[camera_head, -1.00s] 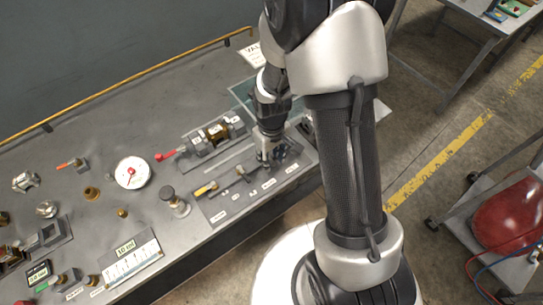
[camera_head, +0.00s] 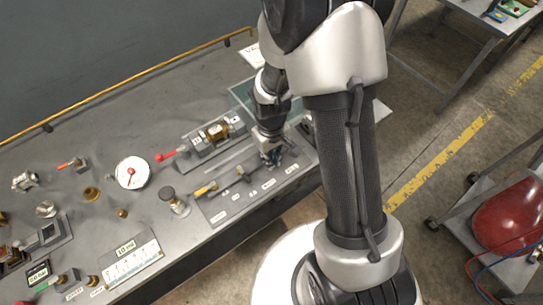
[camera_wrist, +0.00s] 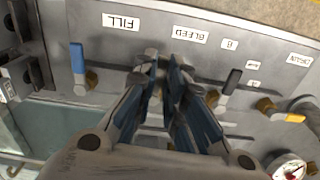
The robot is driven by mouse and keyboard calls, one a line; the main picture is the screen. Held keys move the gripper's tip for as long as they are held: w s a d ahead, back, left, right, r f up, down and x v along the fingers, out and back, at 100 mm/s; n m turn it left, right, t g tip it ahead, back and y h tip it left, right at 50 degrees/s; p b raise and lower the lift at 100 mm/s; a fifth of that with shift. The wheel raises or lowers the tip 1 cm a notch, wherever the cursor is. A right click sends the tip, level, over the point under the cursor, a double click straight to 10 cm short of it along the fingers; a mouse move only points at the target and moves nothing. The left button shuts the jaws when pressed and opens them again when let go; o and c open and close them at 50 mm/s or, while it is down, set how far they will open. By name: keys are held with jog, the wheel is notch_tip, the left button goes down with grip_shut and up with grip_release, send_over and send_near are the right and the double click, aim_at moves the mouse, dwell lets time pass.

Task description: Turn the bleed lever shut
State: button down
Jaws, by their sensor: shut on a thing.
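A sloped grey valve panel (camera_head: 222,208) on the bench carries a row of small levers. My gripper (camera_head: 272,160) points down at its right part in the head view. In the wrist view, upside down, my gripper (camera_wrist: 167,65) is shut on the bleed lever, by the BLEED label (camera_wrist: 189,35). The fingers hide most of this lever, so its angle is unclear. A blue-handled lever (camera_wrist: 77,60) stands near the FILL label (camera_wrist: 122,21). On the other side are a black-handled lever (camera_wrist: 232,82) and a yellow-handled lever (camera_wrist: 290,116) near the DRAIN label.
A clear-walled bin (camera_head: 243,92) stands beyond my gripper. A white dial gauge (camera_head: 132,173) and a black-topped knob (camera_head: 168,194) are to the left.

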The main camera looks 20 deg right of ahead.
jog(key=m, duration=0.1)
jog(key=a+m, duration=0.1)
jog(key=m, duration=0.2)
jog(key=shift+a+m, duration=0.35)
jog(key=shift+m, duration=0.05)
jog(key=m, duration=0.1)
jog(key=a+m, duration=0.1)
jog(key=m, duration=0.2)
jog(key=shift+w+a+m, duration=0.2)
jog(key=shift+a+m, duration=0.05)
jog(key=shift+m, duration=0.05)
jog(key=m, duration=0.1)
jog(key=w+a+m, duration=0.1)
jog(key=m, duration=0.1)
jog(key=shift+m, duration=0.3)
jog(key=shift+w+a+m+p, duration=0.15)
jog(key=shift+w+m, duration=0.15)
jog(key=shift+m, duration=0.8)
jog(key=shift+w+a+m+p, duration=0.15)
jog(key=shift+w+m, duration=0.15)
jog(key=shift+m, duration=0.8)
jog(key=c, duration=1.7)
grip_release()
jog(key=shift+o, duration=0.2)
